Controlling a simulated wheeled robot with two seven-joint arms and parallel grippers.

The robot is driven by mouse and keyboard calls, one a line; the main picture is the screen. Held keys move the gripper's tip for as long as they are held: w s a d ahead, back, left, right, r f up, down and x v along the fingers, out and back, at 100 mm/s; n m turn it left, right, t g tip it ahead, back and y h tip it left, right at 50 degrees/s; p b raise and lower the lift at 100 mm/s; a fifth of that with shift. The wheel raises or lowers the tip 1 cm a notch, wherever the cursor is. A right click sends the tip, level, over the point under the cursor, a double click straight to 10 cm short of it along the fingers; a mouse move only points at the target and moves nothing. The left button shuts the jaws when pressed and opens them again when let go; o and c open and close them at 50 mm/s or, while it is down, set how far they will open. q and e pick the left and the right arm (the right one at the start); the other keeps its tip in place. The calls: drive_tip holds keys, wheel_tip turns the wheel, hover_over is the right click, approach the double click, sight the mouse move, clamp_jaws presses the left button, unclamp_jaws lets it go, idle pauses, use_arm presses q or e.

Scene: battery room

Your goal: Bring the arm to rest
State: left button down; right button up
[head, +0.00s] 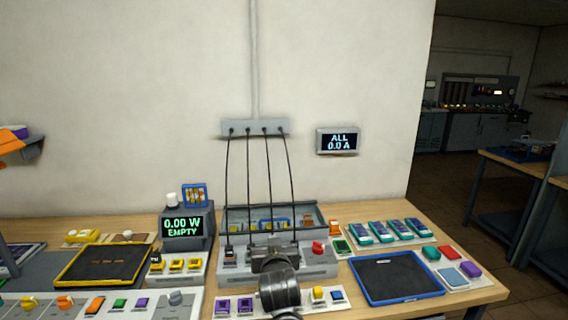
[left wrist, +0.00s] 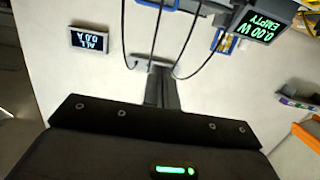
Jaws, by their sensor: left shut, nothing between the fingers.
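My left gripper (head: 273,243) is at the bottom middle of the head view, pointing away over the grey cable unit (head: 318,264) on the bench. In the left wrist view its two dark fingers (left wrist: 161,88) are together with nothing between them. My arm hides part of the bench below it. My right gripper is in neither view.
A wooden bench (head: 455,294) carries a yellow-rimmed tray (head: 70,279), a blue-rimmed tray (head: 375,299), a meter reading "0.00 W EMPTY" (head: 183,227) and several coloured blocks. Black cables hang from a wall strip (head: 256,128) beside an "ALL 0.0 A" display (head: 338,141).

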use_arm(q)
drive_tip(key=s+a+f+m+g+h, duration=0.1)
drive_tip(key=s+a+f+g+h, duration=0.2)
drive_tip(key=s+f, duration=0.65)
drive_tip(key=s+a+f+g+h, duration=0.1)
drive_tip(key=s+a+f+g, duration=0.25)
drive_tip(key=s+f, duration=0.6)
drive_tip(key=s+a+f+m+g+y, duration=0.1)
drive_tip(key=s+a+f+g, duration=0.15)
drive_tip(key=s+a, duration=0.4)
drive_tip(key=s+a+f+g, duration=0.1)
drive_tip(key=s+a+f, duration=0.2)
drive_tip(key=s, duration=0.7)
drive_tip(key=s+a+f+m+g+y, duration=0.1)
drive_tip(key=s+a+f+g, duration=0.1)
drive_tip(key=s+a, duration=0.45)
drive_tip(key=s+d+f+g+b, duration=0.1)
drive_tip(key=s+f+b, duration=0.15)
drive_tip(key=f, duration=1.45)
drive_tip(key=s+f+g+b, duration=0.1)
drive_tip(key=f+b, duration=0.3)
drive_tip(key=f, duration=1.3)
drive_tip(key=s+a+f+b, duration=0.3)
drive_tip(key=s+f, duration=1.3)
drive_tip(key=f, duration=0.2)
drive_tip(key=shift+s+m+g, duration=0.15)
drive_tip(key=shift+m+g, duration=0.25)
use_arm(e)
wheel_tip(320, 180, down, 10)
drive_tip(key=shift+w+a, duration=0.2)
